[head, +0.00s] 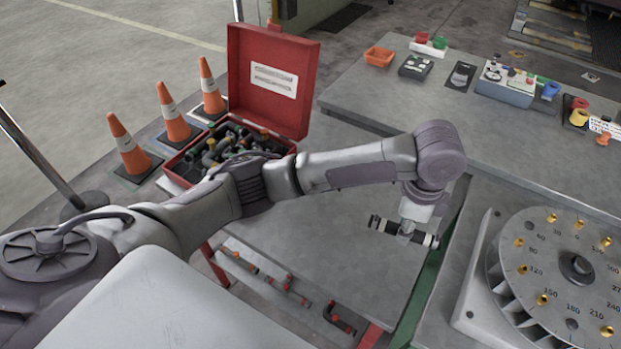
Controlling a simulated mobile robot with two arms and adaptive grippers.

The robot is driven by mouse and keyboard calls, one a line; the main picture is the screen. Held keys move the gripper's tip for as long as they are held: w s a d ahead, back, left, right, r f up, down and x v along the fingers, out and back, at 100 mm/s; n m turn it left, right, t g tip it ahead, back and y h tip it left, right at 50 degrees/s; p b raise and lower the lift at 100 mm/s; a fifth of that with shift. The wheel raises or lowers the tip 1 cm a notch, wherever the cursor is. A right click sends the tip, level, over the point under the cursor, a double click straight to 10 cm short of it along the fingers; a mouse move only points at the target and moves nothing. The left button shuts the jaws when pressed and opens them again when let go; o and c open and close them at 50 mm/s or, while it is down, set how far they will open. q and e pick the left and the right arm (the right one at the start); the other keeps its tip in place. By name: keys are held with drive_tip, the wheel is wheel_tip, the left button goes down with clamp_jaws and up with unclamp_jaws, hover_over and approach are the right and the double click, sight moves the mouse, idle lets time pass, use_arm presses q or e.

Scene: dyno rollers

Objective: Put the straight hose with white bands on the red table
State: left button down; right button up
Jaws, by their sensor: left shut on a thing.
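My left gripper (407,230) is shut on a short straight black hose with white bands (430,240). The hose lies roughly level in the jaws, and both its ends stick out. It appears over the right part of the grey top of the red table (335,215), close to that table's right edge. I cannot tell how high it is above the top. Red parts of the table's frame show at its near corners. My left arm hides part of the table. My right gripper is not in view.
An open red toolbox (270,75) with dark hoses and fittings stands at the back left, beside several orange cones (172,112). Red-and-black hoses (338,318) lie at the near side. A numbered dial (570,275) stands right. A grey bench (460,120) holds small parts.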

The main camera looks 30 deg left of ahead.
use_arm(q)
drive_tip(key=shift+d+f+m, duration=0.3)
drive_tip(key=shift+d+m, duration=0.3)
drive_tip(key=shift+d, duration=0.1)
drive_tip(key=shift+w+f, duration=0.15)
drive_tip(key=shift+f, duration=0.05)
drive_tip(key=p, duration=0.2)
hover_over(349, 247)
drive_tip(key=shift+m, duration=0.3)
wheel_tip(349, 247, down, 7)
drive_tip(key=shift+r, duration=0.1)
wheel_tip(349, 247, down, 3)
drive_tip(key=shift+p, duration=0.4)
drive_tip(key=shift+f, duration=0.55)
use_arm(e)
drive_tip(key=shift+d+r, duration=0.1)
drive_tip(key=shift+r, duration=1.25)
use_arm(q)
drive_tip(key=c, duration=0.9)
unclamp_jaws()
drive_tip(key=shift+f, duration=0.15)
